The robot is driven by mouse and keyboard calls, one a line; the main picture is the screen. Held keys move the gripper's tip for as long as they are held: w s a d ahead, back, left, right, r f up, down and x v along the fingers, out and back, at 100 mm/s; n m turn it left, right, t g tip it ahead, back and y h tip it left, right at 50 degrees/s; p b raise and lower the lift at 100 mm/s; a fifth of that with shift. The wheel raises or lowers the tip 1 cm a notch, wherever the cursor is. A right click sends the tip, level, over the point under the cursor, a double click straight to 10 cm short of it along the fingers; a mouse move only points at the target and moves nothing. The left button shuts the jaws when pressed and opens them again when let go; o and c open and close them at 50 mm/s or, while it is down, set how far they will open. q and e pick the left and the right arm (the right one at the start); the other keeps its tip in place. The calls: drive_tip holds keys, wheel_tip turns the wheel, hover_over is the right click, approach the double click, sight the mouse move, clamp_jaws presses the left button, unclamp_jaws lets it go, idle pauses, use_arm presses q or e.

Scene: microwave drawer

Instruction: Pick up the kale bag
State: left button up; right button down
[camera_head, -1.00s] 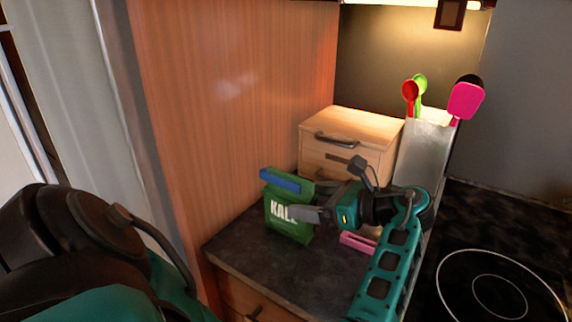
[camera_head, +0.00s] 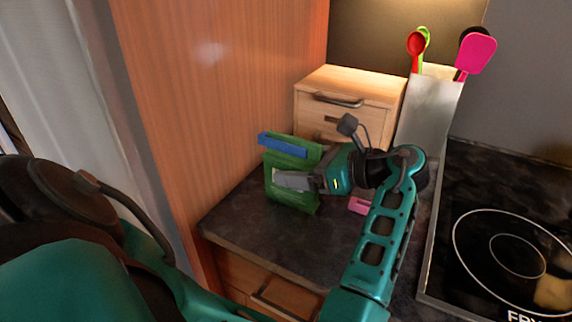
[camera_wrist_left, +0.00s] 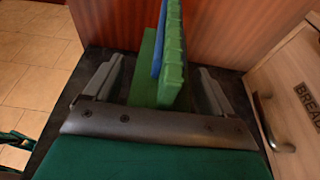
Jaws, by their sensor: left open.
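The kale bag (camera_head: 297,203) stands upright on the dark counter beside the wooden side panel. It is green, with a blue strip along its top edge. My left gripper (camera_head: 281,182) is at the bag and hides its middle and label in the head view. In the left wrist view the bag (camera_wrist_left: 173,78) rises between the two spread fingers of my left gripper (camera_wrist_left: 157,88). Gaps show on both sides, so the gripper is open around it. My right gripper is not in view.
A wooden bread box (camera_head: 350,88) with drawers stands behind the bag. A metal holder (camera_head: 427,112) with utensils is right of it. A small pink item (camera_head: 359,206) lies on the counter (camera_head: 255,232). A cooktop (camera_head: 500,240) is at the right.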

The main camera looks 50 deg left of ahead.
use_arm(q)
drive_tip(key=shift+d, duration=0.1)
clamp_jaws()
idle(0.8)
drive_tip(key=shift+r, duration=0.1)
